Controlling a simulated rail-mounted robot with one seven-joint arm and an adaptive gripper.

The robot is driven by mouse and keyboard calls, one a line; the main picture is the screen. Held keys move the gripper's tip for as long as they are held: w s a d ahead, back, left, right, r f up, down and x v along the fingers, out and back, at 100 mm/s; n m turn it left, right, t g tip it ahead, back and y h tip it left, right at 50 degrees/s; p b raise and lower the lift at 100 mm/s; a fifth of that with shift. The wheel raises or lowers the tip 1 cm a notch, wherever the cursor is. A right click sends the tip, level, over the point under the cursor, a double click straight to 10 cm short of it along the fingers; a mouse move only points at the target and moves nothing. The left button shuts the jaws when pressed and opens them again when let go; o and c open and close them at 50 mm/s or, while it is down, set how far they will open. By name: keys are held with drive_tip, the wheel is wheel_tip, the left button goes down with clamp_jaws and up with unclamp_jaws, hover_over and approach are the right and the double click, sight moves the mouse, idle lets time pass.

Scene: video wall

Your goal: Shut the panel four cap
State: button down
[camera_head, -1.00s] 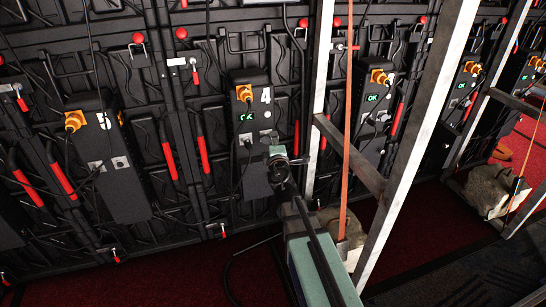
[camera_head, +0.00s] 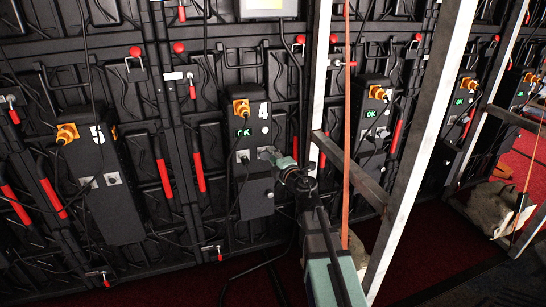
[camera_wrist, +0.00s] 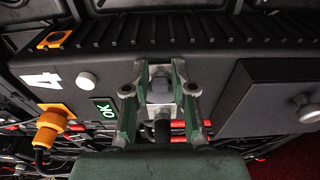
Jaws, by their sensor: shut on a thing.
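The panel four box (camera_head: 257,195) is a dark upright box marked 4, with a lit green OK display (camera_head: 244,132). The same display shows in the wrist view (camera_wrist: 104,107). My gripper (camera_head: 266,153) is at the right one of the box's two grey sockets. In the wrist view, its green fingers with grey tips (camera_wrist: 160,89) stand on either side of a small grey piece, apparently the cap (camera_wrist: 159,84), and are shut on it. The fingers partly hide it, so I cannot tell its hinge position.
The left socket (camera_head: 242,156) beside it has a black cable. An orange connector (camera_head: 240,107) sits at the box's upper left. Metal frame posts (camera_head: 318,70) and an orange strap (camera_head: 347,130) stand close on the right. The panel five box (camera_head: 108,200) is left.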

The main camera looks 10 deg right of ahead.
drive_tip(key=shift+s+a, duration=0.1)
drive_tip(key=shift+a, duration=0.1)
drive_tip(key=c, duration=1.1)
unclamp_jaws()
drive_tip(key=shift+a, duration=0.1)
drive_tip(key=shift+s, duration=0.15)
drive_tip(key=shift+v, duration=3.6)
